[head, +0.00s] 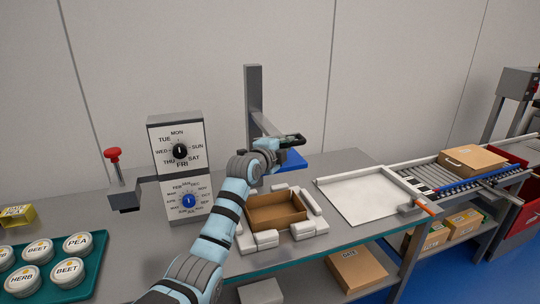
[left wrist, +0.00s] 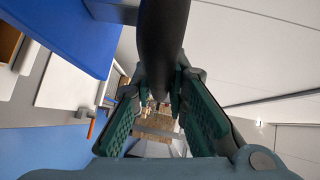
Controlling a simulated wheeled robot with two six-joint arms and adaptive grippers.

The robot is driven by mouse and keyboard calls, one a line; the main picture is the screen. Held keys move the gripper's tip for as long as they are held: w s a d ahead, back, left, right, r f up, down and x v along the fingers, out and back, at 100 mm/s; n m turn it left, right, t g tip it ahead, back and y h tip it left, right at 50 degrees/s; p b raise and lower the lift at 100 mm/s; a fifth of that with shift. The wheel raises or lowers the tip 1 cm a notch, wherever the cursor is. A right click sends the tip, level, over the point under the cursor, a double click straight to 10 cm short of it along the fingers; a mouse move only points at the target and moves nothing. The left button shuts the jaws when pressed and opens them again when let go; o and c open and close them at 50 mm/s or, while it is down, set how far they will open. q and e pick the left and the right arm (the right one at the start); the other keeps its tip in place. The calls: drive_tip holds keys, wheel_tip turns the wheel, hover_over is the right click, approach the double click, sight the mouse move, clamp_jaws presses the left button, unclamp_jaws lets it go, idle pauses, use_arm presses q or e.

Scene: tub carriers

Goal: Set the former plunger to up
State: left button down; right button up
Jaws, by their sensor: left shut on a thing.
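The former has a grey upright post (head: 254,95) with an arm reaching forward over the table. Its blue plunger block (head: 293,161) hangs raised above and behind the open brown carton (head: 276,222), apart from it; the block fills the upper left of the left wrist view (left wrist: 60,32). My left gripper (head: 296,139) is at the plunger, just above the blue block. It is shut on a dark rounded handle (left wrist: 163,35), which stands between its green finger pads in the left wrist view. My own arm hides part of the former. My right gripper is not in view.
White blocks (head: 267,239) surround the carton. A dial box (head: 180,145) and a red-knobbed lever (head: 112,154) stand left. A green tray (head: 88,284) holds several labelled tubs. A white board (head: 360,198) and a roller conveyor (head: 455,178) lie right.

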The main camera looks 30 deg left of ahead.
use_arm(q)
wheel_tip(320, 180, up, 6)
drive_tip(key=p, duration=0.3)
drive_tip(key=shift+r, duration=0.1)
drive_tip(key=shift+r+p, duration=0.25)
drive_tip(key=shift+p, duration=0.05)
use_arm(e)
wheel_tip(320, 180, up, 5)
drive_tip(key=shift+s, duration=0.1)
use_arm(q)
drive_tip(key=c, duration=1.6)
unclamp_jaws()
drive_tip(key=shift+c, duration=0.2)
drive_tip(key=shift+o, duration=0.4)
drive_tip(key=shift+f, duration=0.1)
drive_tip(key=s+r, duration=0.1)
drive_tip(key=s, duration=1.1)
drive_tip(key=shift+r, duration=0.35)
drive_tip(key=shift+w+a, duration=0.1)
drive_tip(key=shift+w, duration=0.05)
